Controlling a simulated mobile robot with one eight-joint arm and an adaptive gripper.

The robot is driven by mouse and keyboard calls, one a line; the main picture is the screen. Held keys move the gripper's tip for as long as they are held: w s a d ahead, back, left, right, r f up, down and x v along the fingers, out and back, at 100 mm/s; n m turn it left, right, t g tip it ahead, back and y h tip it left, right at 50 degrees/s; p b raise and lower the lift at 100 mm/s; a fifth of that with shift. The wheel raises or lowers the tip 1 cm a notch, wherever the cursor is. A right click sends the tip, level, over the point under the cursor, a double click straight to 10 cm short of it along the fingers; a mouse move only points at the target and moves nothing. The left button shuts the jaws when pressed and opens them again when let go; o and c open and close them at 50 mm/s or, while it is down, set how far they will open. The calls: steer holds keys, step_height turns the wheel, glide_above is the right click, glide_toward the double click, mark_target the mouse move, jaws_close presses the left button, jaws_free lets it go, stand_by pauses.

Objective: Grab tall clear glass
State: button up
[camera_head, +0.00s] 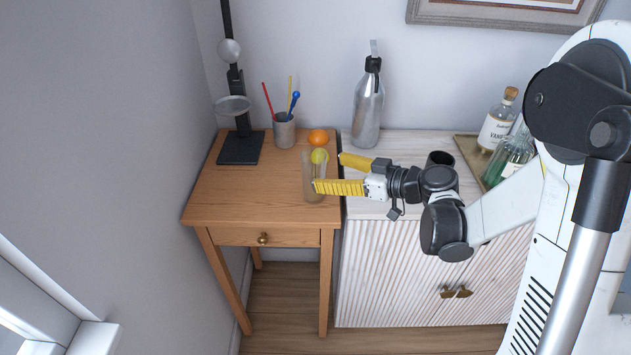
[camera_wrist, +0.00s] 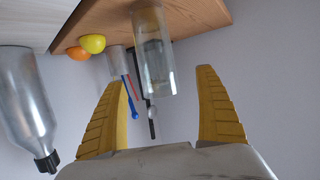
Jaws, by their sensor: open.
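The tall clear glass (camera_head: 308,178) stands upright on the small wooden table, near its right edge. It also shows in the wrist view (camera_wrist: 153,50), where the picture is upside down and the glass lies ahead of the gap between my fingers. My gripper (camera_head: 327,172) has two yellow ribbed fingers, spread open and empty. It reaches in from the right at the table's right edge. In the head view one fingertip overlaps the glass; I cannot tell whether they touch. In the wrist view my fingertips (camera_wrist: 162,76) sit either side of the glass's line.
A lemon (camera_head: 319,156) and an orange (camera_head: 318,137) lie behind the glass on the wooden table (camera_head: 222,196). A pen cup (camera_head: 284,132) and a black stand (camera_head: 240,148) are farther back. A metal bottle (camera_head: 368,112) and a tray of bottles (camera_head: 467,148) stand on the white cabinet.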

steer(key=b+x, duration=0.2)
steer(key=x, duration=0.4)
steer(key=shift+w+r, duration=0.1)
steer(key=shift+d, duration=0.1)
steer(key=shift+c, duration=0.9)
steer(key=c, duration=1.3)
steer(key=shift+c, duration=0.2)
steer(key=shift+r, duration=0.15)
